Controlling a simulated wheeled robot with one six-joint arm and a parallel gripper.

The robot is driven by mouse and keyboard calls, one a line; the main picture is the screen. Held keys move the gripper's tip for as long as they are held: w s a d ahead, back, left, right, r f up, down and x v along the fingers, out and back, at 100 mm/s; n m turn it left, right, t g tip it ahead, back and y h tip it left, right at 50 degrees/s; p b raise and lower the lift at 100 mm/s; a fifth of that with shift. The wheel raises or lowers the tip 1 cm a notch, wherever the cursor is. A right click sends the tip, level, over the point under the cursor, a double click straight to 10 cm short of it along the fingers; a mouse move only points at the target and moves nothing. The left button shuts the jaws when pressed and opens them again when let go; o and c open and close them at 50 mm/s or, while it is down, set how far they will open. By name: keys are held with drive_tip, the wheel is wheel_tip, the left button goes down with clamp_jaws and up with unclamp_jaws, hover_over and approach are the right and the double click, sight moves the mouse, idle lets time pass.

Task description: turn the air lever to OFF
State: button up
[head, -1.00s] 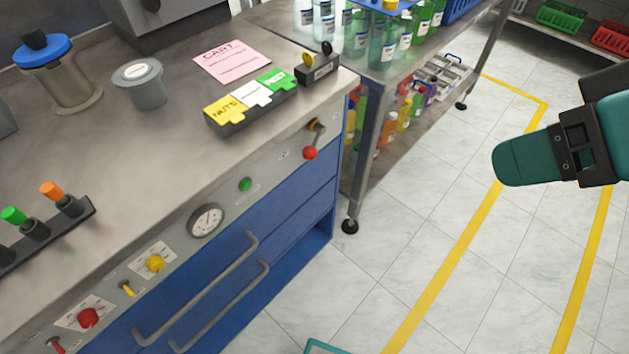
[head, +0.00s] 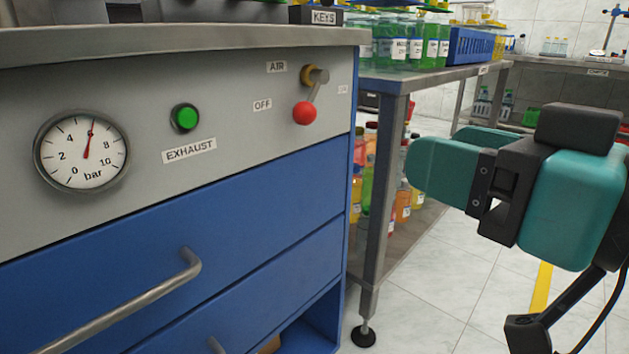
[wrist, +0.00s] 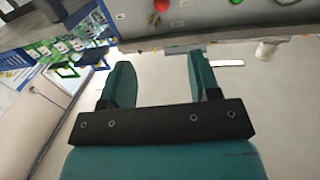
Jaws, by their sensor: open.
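The air lever (head: 318,92) is on the grey front panel, under the AIR label (head: 277,67). Its arm hangs from a brass pivot down and slightly left to a red ball knob (head: 305,113). The OFF label (head: 262,105) is left of the knob; a small label (head: 342,89) at the right is too small to read. My teal gripper (head: 440,150) is right of the lever, apart from it, with its fingers pointing left. In the wrist view my gripper (wrist: 160,65) is open and empty; a red knob (wrist: 161,5) shows at the top edge.
The green EXHAUST button (head: 186,117) and a pressure gauge (head: 82,150) are left of the lever. Blue drawers with a bar handle (head: 130,305) lie below. A metal table (head: 440,78) with bottles stands behind my gripper. Floor is free at the right.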

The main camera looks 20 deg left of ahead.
drive_tip(key=p, duration=1)
approach(311, 118)
drive_tip(key=p+x, duration=0.6)
drive_tip(key=x, duration=0.3)
drive_tip(key=shift+w+a, duration=0.25)
drive_tip(key=shift+a, duration=0.1)
drive_tip(key=shift+c, duration=0.2)
